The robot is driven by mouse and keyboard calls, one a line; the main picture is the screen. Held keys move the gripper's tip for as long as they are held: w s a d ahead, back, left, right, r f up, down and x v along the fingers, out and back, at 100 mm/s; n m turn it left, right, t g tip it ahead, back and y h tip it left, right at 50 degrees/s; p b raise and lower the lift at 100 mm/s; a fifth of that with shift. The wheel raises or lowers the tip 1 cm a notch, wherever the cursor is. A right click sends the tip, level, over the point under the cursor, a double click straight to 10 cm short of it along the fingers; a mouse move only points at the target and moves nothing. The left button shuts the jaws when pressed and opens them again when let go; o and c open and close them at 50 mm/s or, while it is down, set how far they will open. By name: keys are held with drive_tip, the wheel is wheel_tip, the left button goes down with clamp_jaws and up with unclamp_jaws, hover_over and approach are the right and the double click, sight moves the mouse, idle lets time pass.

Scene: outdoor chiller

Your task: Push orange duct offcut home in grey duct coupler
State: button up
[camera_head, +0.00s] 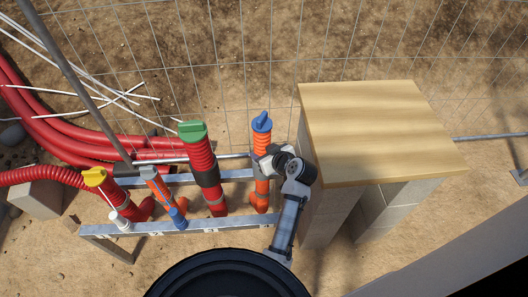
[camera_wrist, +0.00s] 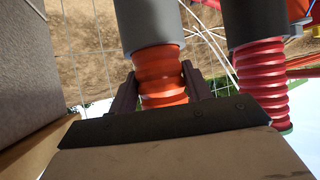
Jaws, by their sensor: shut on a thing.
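The orange duct offcut (camera_head: 261,142) stands roughly upright with a blue cap (camera_head: 262,121) on top, in the right-hand place of the duct row. My gripper (camera_head: 264,160) reaches it from the right and is shut on it. In the wrist view, my gripper's two fingers (camera_wrist: 160,88) lie on either side of the orange ribbed offcut (camera_wrist: 163,72). The grey coupler (camera_wrist: 150,25) meets the offcut at the upper edge of my grip. How deep the offcut sits inside is hidden. In the head view my gripper largely covers the joint.
A red duct with a green cap (camera_head: 191,131) stands close on the left. A wood-topped block stand (camera_head: 380,125) is close on the right. A wire fence runs behind.

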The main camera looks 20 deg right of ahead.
drive_tip(key=shift+f+b, duration=0.3)
drive_tip(key=shift+f, duration=0.15)
drive_tip(key=shift+r, duration=0.1)
drive_tip(key=o, duration=1.9)
drive_tip(key=shift+o, duration=0.2)
drive_tip(key=shift+s, duration=0.1)
drive_tip(key=p+v, duration=0.3)
drive_tip(key=v, duration=0.3)
drive_tip(key=shift+s+r, duration=0.25)
drive_tip(key=shift+s, duration=0.1)
drive_tip(key=shift+d, duration=0.15)
